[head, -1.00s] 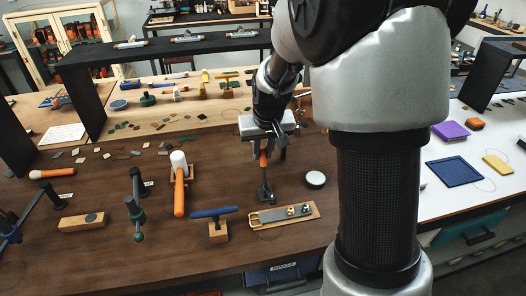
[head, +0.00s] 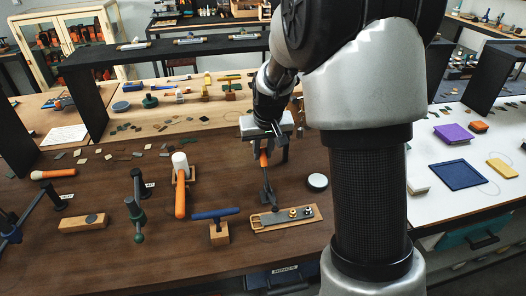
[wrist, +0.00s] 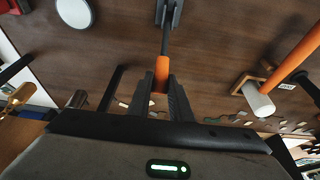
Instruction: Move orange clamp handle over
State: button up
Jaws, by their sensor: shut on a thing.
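The orange clamp handle (head: 263,161) stands roughly upright at the top of a dark metal clamp arm (head: 267,188) on the brown table. The clamp's lower end meets a grey metal strip on a wooden board (head: 285,218). My gripper (head: 264,154) is above the clamp, pointing down, with its fingers shut on the orange handle. In the wrist view, the orange handle (wrist: 161,74) sits between the two dark fingertips (wrist: 160,82), and the clamp's dark shaft runs up the picture from it. The fingers hide part of the handle.
A mallet with a white head and orange handle (head: 180,188) and a blue-handled tool (head: 216,214) lie left of the clamp. A round white-topped disc (head: 317,181) is close on its right. A black raised shelf (head: 165,50) spans behind.

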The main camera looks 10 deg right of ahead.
jog(key=shift+w+f+b, duration=0.35)
jog(key=shift+w+f, duration=0.5)
jog(key=shift+w, duration=0.05)
jog(key=shift+f, duration=0.1)
jog(key=shift+w+b+x, duration=0.3)
jog(key=shift+b+x, duration=0.4)
jog(key=shift+x, duration=0.55)
